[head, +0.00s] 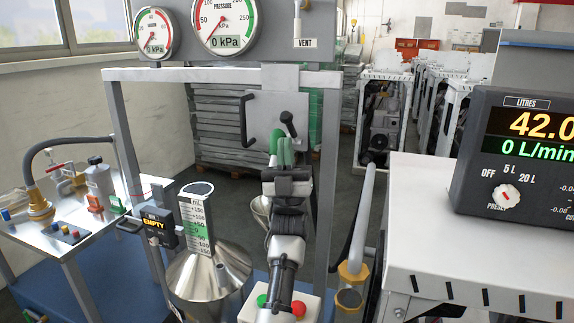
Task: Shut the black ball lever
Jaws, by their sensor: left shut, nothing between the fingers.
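The black ball lever (288,118) stands out from a grey plate (268,106) on the dispenser frame, its black ball at the top and a short stem leaning down to the right. My left gripper (283,148), with green fingertips, reaches up from the bottom of the picture. Its fingers are together with nothing between them. The fingertips are just below and slightly left of the ball, overlapping the lower part of the lever in the view. I cannot tell whether they touch it. My right gripper is not in view.
A black handle (245,121) is left of the lever. Above are two gauges reading 0 kPa and a VENT switch (299,26). A steel funnel vessel (206,274), an EMPTY display (157,227) and a red-and-green button box stand below. A LITRES meter (478,146) sits on the right cabinet.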

